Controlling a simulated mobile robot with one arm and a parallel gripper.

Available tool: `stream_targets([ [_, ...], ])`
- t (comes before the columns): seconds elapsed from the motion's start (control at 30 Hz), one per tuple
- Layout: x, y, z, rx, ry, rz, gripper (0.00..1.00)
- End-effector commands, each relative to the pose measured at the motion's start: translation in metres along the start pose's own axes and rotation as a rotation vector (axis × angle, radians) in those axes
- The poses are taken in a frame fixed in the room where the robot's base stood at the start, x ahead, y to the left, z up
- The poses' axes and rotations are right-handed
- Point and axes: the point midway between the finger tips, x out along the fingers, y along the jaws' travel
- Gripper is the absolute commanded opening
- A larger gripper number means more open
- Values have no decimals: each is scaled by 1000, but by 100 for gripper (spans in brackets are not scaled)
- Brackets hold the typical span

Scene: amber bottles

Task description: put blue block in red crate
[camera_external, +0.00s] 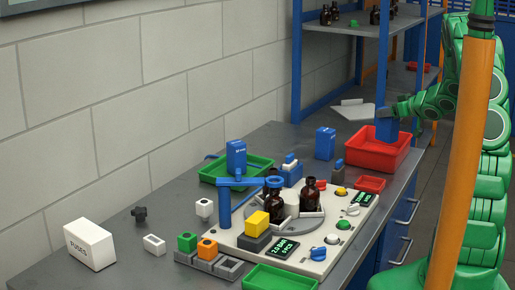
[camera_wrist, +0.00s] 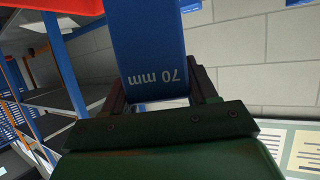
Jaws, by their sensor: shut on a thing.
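My gripper (camera_external: 386,112) is shut on a blue block (camera_external: 386,130), which hangs roughly upright below it. The red crate (camera_external: 368,161) stands on the far right part of the bench. The block's lower end overlaps the crate's opening; I cannot tell whether it touches the floor of the crate. In the wrist view the blue block (camera_wrist: 150,50), marked "70 mm", sits between the dark fingers (camera_wrist: 160,92). A red edge (camera_wrist: 55,8) shows at the top left there.
Other blue blocks stand at the green crate (camera_external: 265,178) and on the bench (camera_external: 325,143). A board (camera_external: 320,235) with brown bottles fills the middle. A blue shelf post (camera_external: 382,60) rises behind my gripper.

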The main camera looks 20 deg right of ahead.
Motion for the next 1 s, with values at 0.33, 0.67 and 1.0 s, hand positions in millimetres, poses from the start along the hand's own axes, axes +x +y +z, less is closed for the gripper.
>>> stream_targets([
  [0.33, 38, 24, 5, 1, 1, -2, 16],
  [0.67, 71, 41, 24, 3, 1, -2, 16],
  [1.0, 95, 53, 39, 0, 1, 0, 16],
])
